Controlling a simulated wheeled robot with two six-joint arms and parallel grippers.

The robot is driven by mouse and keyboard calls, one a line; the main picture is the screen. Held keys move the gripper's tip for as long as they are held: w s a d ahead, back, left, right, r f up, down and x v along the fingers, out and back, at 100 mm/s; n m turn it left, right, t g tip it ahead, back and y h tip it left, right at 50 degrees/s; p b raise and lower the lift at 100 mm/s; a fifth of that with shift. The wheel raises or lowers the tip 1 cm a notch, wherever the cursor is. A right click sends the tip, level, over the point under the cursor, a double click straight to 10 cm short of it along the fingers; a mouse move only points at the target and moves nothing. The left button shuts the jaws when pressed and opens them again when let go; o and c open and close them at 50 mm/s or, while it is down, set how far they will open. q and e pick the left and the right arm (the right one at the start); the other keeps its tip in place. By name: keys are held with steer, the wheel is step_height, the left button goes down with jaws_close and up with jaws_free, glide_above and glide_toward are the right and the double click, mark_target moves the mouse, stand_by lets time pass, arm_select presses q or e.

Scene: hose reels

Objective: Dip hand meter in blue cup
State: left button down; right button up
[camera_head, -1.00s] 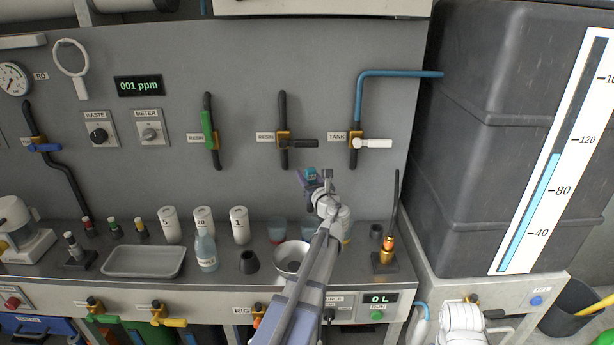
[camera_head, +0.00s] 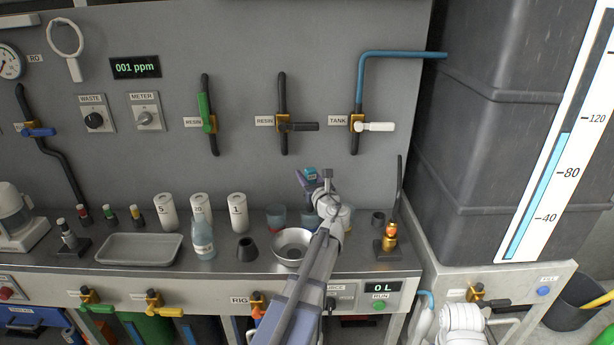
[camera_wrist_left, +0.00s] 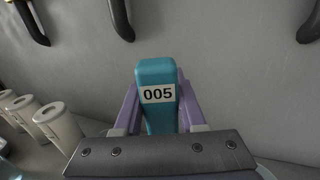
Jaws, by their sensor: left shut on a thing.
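The teal hand meter (camera_wrist_left: 158,112), with a display reading 005, is held between the purple fingers of my left gripper (camera_wrist_left: 160,118). In the head view the meter (camera_head: 311,173) is above the bench, in front of the grey panel. My left gripper (camera_head: 309,181) is shut on it. The blue cup (camera_head: 307,217) stands on the bench below the gripper, partly hidden by my arm. The meter is above the cup and apart from it; its lower end is hidden.
A reddish cup (camera_head: 275,217) stands left of the blue cup. A metal bowl (camera_head: 291,246) sits in front, near my arm. White canisters (camera_head: 238,212), a bottle (camera_head: 203,239) and a tray (camera_head: 140,249) are to the left. A brass fitting (camera_head: 390,238) stands right.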

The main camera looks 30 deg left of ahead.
arm_select(q)
steer(key=shift+f+b, duration=2.7)
steer(key=shift+f, duration=0.2)
